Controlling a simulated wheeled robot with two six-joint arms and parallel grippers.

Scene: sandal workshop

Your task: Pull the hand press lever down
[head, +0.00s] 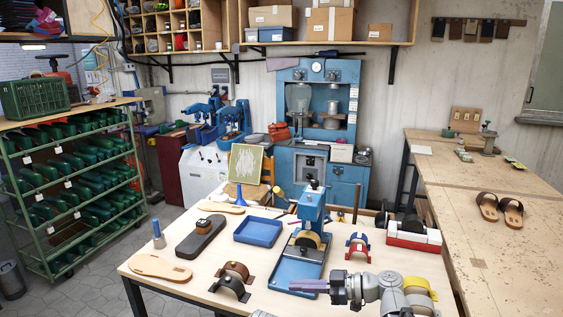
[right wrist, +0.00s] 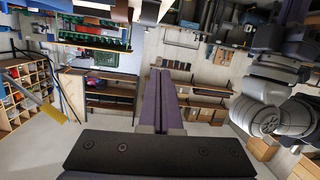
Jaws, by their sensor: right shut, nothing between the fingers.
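The blue hand press (head: 313,207) stands upright on the front worktable, with its blue base tray (head: 298,272) towards me and a tan curved piece (head: 307,240) under its head. A dark, thin part sticks out at the left of the press head; I cannot tell for sure whether this is the lever. My right gripper (head: 308,286) comes in from the right, low in front of the press base, its purple fingers pointing left, shut and empty. The shut fingers also show in the right wrist view (right wrist: 160,98). The gripper is apart from the press head. My left gripper is not in view.
On the worktable (head: 205,288) are a blue tray (head: 258,231), a dark sole block (head: 200,239), a tan sole (head: 160,267), brown and black arches (head: 231,285), and red and blue arches (head: 357,246).

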